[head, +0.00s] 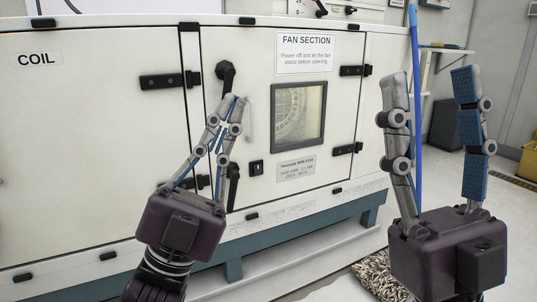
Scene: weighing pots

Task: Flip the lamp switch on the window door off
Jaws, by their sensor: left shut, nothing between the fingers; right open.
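The window door (262,55) is a pale panel with a square dark-framed window (299,116) and a "FAN SECTION" label above it. A small black switch box (256,168), which looks like the lamp switch, sits below and left of the window; its on or off position is too small to tell. My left gripper (236,99) is shut and empty, its fingertips up in front of the door's left part, left of the window and above the switch. I cannot tell whether it touches the door. My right gripper (430,88) is open and empty, right of the door.
Black latch handles (232,186) and hinges (347,149) stick out from the door. A blue pole (415,60) stands behind my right gripper, with a mop head (378,277) on the floor.

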